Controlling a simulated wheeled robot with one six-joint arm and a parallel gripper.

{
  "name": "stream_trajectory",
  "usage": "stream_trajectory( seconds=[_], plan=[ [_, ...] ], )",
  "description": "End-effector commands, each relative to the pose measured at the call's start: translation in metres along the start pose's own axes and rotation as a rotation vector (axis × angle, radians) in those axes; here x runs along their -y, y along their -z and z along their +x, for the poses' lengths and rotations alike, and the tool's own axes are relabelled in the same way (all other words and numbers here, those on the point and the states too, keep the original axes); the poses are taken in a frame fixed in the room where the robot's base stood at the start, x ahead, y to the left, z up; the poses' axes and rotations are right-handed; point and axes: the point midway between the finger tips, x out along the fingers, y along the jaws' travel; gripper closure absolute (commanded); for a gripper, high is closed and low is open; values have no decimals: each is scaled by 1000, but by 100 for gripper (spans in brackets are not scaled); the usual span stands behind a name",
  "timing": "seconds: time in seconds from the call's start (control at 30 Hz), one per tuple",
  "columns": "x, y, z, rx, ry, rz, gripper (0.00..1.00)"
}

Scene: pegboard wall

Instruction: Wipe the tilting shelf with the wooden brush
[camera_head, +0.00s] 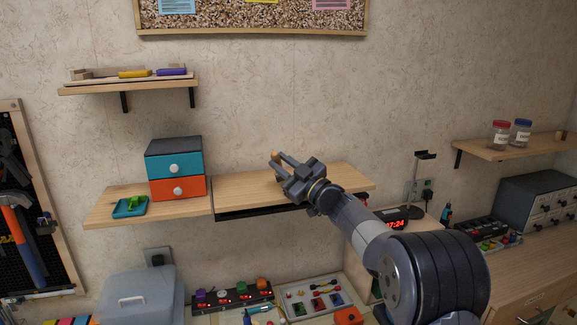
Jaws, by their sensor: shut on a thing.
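The tilting shelf (235,193) is a light wooden board with a dark frame beneath its front edge, on the wall in the middle. Its top looks close to level. My gripper (277,166) is over the middle of this board, coming in from the lower right. It is shut on the wooden brush (275,156), of which only a small tan end shows at the fingertips. The rest of the brush is hidden by the gripper, so I cannot tell whether it touches the board.
A two-drawer box (174,168), teal and orange, stands left of the board, with a small teal tray (130,206) beside it. A clock (396,224) and a stand (418,185) are at the right. The board's right part is clear.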

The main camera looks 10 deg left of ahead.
Motion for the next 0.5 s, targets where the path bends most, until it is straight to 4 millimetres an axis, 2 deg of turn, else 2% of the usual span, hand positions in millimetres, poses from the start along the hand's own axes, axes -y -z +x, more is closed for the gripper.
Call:
stream_trajectory(
  seconds=[0.2, 0.5],
  plan=[
    [17, 5, 9, -2, 1, -1, 100],
    [27, 8, 15, -2, 1, 0, 100]
  ],
)
